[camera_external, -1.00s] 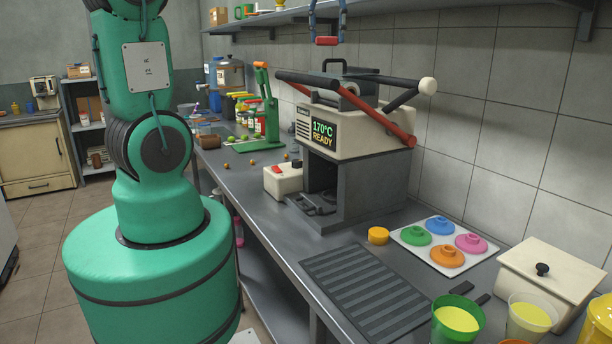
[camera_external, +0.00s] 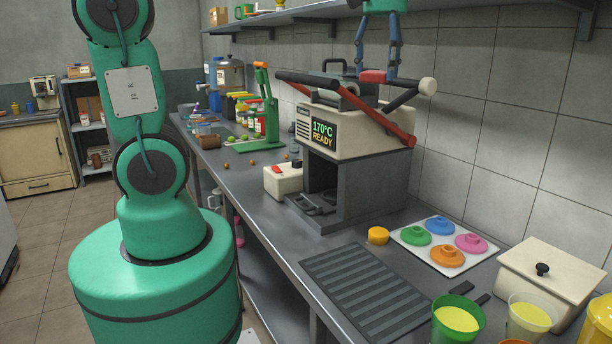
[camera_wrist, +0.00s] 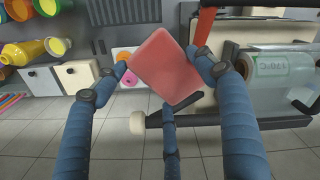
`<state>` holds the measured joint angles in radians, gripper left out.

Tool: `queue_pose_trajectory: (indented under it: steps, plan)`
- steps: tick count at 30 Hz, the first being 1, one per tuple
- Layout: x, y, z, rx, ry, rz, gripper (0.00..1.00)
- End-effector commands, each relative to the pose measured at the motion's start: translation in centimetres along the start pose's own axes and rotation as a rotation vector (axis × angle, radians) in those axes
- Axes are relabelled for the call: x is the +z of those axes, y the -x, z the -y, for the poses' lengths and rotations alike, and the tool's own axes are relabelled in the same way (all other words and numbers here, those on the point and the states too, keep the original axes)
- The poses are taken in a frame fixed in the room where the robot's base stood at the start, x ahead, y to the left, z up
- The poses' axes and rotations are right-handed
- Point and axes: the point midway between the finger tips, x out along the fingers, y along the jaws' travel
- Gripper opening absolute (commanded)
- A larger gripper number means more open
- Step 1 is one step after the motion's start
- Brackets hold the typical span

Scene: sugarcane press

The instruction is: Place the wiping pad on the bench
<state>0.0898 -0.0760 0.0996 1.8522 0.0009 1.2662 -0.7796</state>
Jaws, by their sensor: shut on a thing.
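The wiping pad is a red block (camera_external: 373,76), held between the blue fingers of my gripper (camera_external: 375,73). In the external view it appears in front of or over the top of the press, beside its black rollers and handles; the exact gap is unclear. In the wrist view the pad (camera_wrist: 165,68) is a tilted flat red square, with blue fingers of my gripper (camera_wrist: 160,66) at its left and right edges and a third finger below. The bench (camera_external: 262,228) is a long grey metal top, well below the pad.
The press (camera_external: 345,150) has a red lever and a white-knobbed black handle sticking out near the pad. A white tray (camera_external: 405,238) of coloured discs, a ribbed mat (camera_external: 368,292), cups and a lidded cream box (camera_external: 552,272) occupy the right. Bare bench lies along the front left.

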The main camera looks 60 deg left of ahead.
Motion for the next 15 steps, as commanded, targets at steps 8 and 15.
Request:
queue_pose_trajectory:
  steps: [8,15]
  plan:
    - [5.5,-10.1,-2.2,-0.004,-0.225,0.004,0.53]
    - [10.4,-18.6,-1.7,-0.004,-0.426,0.004,0.53]
